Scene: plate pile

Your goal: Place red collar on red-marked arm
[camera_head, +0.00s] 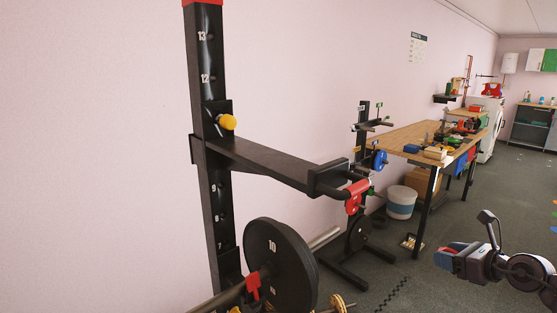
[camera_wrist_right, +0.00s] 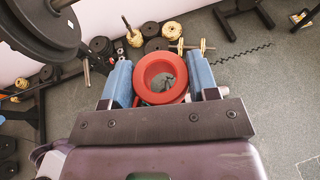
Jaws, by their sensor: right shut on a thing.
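My right gripper (camera_head: 449,256) is at the lower right of the head view. In the right wrist view its two blue fingers (camera_wrist_right: 160,75) are shut on a red ring-shaped collar (camera_wrist_right: 147,92), whose hole faces the camera. Another red clip (camera_head: 252,287) is beside a black plate (camera_head: 285,262) on a bar. I cannot tell which is the red-marked arm. My left gripper is not in view.
A black upright (camera_head: 207,140) with a yellow knob (camera_head: 228,122) stands at left. Behind are a white bucket (camera_head: 400,202) and a cluttered workbench (camera_head: 405,138).

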